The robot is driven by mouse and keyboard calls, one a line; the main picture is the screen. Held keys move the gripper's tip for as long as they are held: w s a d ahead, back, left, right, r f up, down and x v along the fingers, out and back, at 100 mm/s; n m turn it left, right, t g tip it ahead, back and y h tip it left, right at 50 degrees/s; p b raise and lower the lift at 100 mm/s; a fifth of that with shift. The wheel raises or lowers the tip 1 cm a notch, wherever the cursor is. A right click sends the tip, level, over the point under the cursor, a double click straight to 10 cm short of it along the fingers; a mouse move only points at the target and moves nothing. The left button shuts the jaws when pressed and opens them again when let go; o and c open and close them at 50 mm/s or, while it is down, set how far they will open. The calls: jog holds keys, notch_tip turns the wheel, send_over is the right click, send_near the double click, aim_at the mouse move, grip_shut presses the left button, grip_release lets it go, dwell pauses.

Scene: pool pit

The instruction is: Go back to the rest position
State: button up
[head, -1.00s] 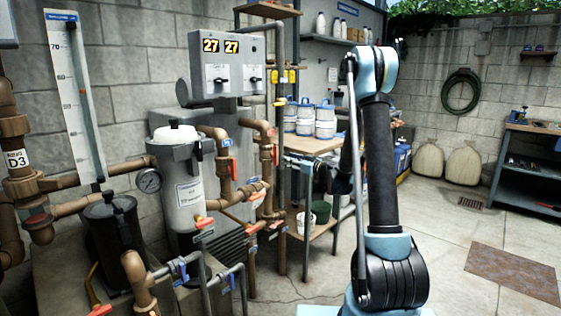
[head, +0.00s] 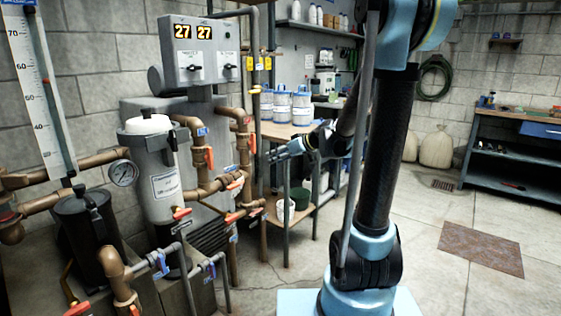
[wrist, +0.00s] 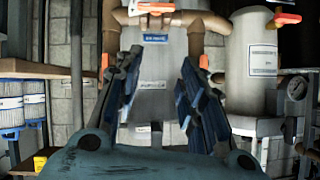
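My gripper (head: 289,150) points left toward the brown pipes in the head view, held out in front of the wooden bench. In the wrist view my gripper (wrist: 157,95) has its two dark fingers spread wide apart, with nothing between them. Behind the fingers are a grey cylindrical housing (wrist: 165,52) and a brown pipe with an orange-handled valve (wrist: 152,8). I see no contact between the fingers and the pipework.
The white filter canister (head: 160,185), brown pipes (head: 207,185) and control box (head: 199,50) stand at left. White tubs (head: 282,107) sit on the wooden bench (head: 270,131). A workbench (head: 510,150) stands at right. Open floor with a rusty plate (head: 480,250) lies at right front.

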jog(key=s+d+f+m+g+h, duration=0.1)
jog(key=s+d+f+m+h, duration=0.2)
jog(key=s+d, duration=0.3)
jog(key=s+d+f+m+g+h, duration=0.2)
jog(key=s+d, duration=0.5)
jog(key=s, duration=0.8)
jog(key=s+d+f+m+g+h, duration=0.1)
jog(key=s+d+f+m+h, duration=0.2)
jog(key=s, duration=0.8)
jog(key=d+f+h, duration=0.2)
jog(key=d+f, duration=0.1)
jog(key=d, duration=0.1)
jog(key=shift+s+f+m, duration=0.15)
jog(key=shift+f+m, duration=0.15)
jog(key=shift+f, duration=0.05)
